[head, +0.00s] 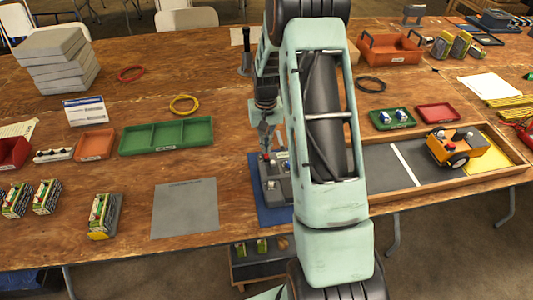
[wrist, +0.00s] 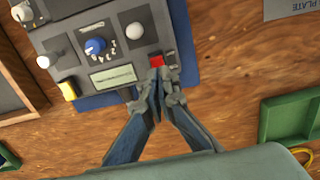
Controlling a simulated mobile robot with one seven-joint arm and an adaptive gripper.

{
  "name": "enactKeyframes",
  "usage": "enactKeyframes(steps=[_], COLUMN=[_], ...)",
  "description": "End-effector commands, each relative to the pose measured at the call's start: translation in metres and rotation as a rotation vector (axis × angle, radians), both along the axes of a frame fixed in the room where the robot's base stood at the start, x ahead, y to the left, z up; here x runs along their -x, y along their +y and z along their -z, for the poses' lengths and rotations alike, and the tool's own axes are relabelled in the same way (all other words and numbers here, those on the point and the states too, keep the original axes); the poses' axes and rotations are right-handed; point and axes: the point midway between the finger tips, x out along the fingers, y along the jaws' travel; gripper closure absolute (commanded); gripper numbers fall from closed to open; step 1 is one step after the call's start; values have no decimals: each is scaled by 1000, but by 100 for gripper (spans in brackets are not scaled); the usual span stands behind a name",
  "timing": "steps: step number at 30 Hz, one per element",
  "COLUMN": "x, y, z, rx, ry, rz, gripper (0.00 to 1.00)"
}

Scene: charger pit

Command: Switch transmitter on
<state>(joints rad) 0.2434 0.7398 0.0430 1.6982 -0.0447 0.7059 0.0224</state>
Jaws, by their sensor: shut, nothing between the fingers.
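The transmitter is a grey control box (head: 273,188) partly hidden behind my arm in the head view. In the wrist view the transmitter (wrist: 75,50) shows a blue knob (wrist: 95,46), white knobs, a small display (wrist: 113,78), a yellow part (wrist: 68,90) and a red switch (wrist: 156,61). My gripper (wrist: 160,78) is shut and empty, with its fingertips just below the red switch in the wrist view. I cannot tell whether they touch it. In the head view my gripper (head: 266,150) points down over the transmitter's far edge.
A blue mat (head: 262,212) lies under the transmitter. A wooden-framed track (head: 385,170) with an orange truck (head: 455,146) is to the right. A green tray (head: 166,137) and a grey plate (head: 185,207) are to the left. Bare table lies between them.

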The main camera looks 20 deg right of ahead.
Motion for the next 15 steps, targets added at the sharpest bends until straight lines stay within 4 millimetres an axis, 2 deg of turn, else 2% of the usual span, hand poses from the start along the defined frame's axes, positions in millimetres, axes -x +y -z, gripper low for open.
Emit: enactKeyframes(steps=[1,15], x=[-1,-1], y=[0,0], z=[-8,-46], rx=[0,0], ry=[-2,-2], rz=[0,0], gripper=[100,100])
